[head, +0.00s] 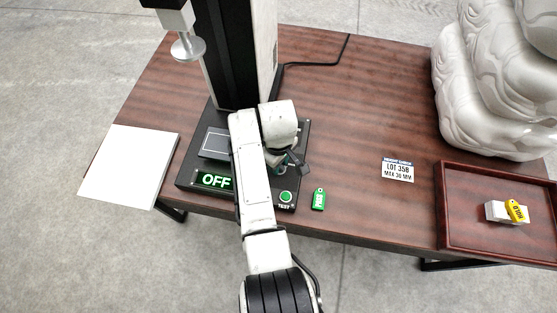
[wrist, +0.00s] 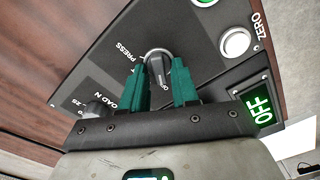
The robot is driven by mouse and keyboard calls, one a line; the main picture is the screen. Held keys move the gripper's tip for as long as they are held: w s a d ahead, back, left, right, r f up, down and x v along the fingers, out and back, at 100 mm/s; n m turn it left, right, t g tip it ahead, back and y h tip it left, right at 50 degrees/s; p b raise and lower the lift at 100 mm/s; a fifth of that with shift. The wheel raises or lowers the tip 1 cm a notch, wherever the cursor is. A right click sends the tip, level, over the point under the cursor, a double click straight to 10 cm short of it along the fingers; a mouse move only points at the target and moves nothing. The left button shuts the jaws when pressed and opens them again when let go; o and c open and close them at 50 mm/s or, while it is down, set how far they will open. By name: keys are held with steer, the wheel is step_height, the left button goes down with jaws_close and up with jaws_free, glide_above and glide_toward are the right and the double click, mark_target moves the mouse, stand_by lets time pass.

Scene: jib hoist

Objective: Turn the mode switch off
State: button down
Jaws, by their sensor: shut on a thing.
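The mode switch is a dark rotary knob (wrist: 158,66) on the black panel (wrist: 115,60), with the word PRESS printed beside it in the wrist view. My gripper (wrist: 160,82) has its green fingers on either side of the knob and is shut on it. A lit green display (wrist: 260,109) next to the switch reads OFF; it also shows in the head view (head: 216,181). In the head view my gripper (head: 287,162) is over the panel, and my arm hides the switch there.
A green TEST button (head: 286,197) and a white ZERO button (wrist: 235,42) sit on the panel. A green tag (head: 319,199), a label card (head: 398,170) and a tray (head: 450,215) are right of the machine.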

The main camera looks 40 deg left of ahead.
steer(key=shift+a+r, duration=0.1)
steer(key=c, duration=0.9)
jaws_free()
step_height(320, 180, up, 11)
steer(key=w+d+f+m, duration=0.1)
steer(key=d+f+m, duration=0.2)
steer(key=d, duration=0.8)
steer(key=d+f+m, duration=0.3)
steer(key=d, duration=0.8)
steer(key=w+d+f+m, duration=0.1)
steer(key=d+f+m, duration=0.2)
steer(key=d, duration=0.8)
steer(key=s+d+r+m+t, duration=0.1)
steer(key=s+d+r+m, duration=0.1)
steer(key=s+d+m, duration=0.8)
steer(key=s+d, duration=0.9)
steer(key=shift+s, duration=0.2)
